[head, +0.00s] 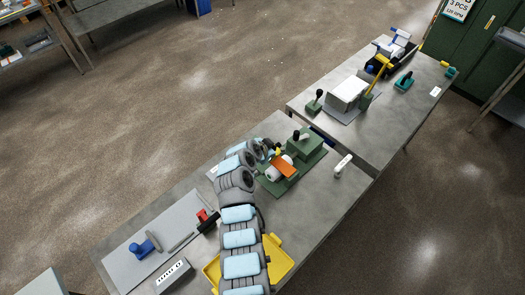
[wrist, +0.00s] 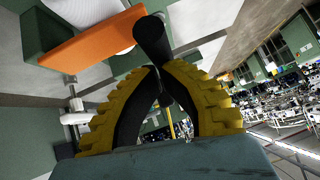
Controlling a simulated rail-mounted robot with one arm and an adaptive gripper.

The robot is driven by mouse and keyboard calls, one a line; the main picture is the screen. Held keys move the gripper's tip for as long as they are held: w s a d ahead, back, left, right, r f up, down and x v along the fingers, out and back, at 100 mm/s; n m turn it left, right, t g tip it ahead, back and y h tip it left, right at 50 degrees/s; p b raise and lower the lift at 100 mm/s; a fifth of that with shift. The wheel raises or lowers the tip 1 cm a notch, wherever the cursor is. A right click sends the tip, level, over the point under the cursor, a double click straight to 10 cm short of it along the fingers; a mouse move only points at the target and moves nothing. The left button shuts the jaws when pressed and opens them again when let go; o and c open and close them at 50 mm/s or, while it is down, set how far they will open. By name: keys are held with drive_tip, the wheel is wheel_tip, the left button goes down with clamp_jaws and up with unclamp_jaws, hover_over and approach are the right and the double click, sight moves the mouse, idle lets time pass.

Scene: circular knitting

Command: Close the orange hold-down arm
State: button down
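The orange hold-down arm (head: 285,166) is a flat bar on the green fixture (head: 305,146), beside a white roll (head: 272,173). In the wrist view the orange arm (wrist: 92,47) runs slantwise at upper left, with a white rounded part (wrist: 108,25) behind it. A black cylindrical handle (wrist: 152,38) stands near the orange arm's right end. My gripper (wrist: 159,70) has yellow fingers with black pads; its tips are drawn together right at the handle's lower end. I cannot tell whether the tips touch or pinch it. In the head view my gripper (head: 274,153) is beside the orange arm, partly hidden.
A yellow tray (head: 278,262) lies under my arm at the near end of the bench. A red-and-black part (head: 207,219) and a blue-handled tool (head: 143,248) are at the left. A second bench (head: 400,110) with a white block (head: 348,92) stands at upper right.

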drive_tip(key=shift+a+f, duration=0.1)
drive_tip(key=shift+f, duration=0.05)
drive_tip(key=w+d+r+v, duration=0.1)
drive_tip(key=d+r+v, duration=0.1)
drive_tip(key=v, duration=1.1)
idle(0.5)
drive_tip(key=shift+w, duration=0.15)
